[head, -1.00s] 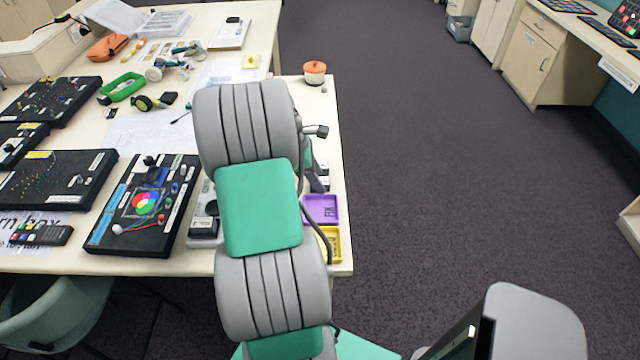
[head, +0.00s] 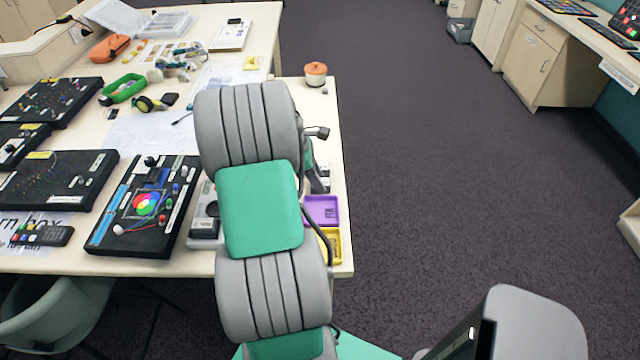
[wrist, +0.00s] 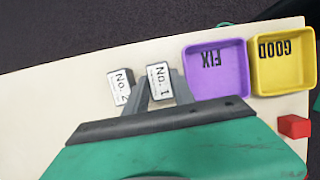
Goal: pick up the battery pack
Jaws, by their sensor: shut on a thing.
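In the wrist view my gripper (wrist: 159,92) has its two dark fingers shut on a small block with a white label reading "No. 1" (wrist: 159,77), which I take to be the battery pack. A similar block labelled "No. 2" (wrist: 121,86) is just left of the left finger. Whether the held block touches the table cannot be told. In the head view my arm hides most of the gripper and the held block.
A purple "FIX" tray (wrist: 217,88) is right of the gripper, with a yellow "GOOD" tray (wrist: 282,84) beyond it. A red block (wrist: 294,126) lies near the yellow tray. An orange-topped pot (head: 315,73) stands at the table's far right corner.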

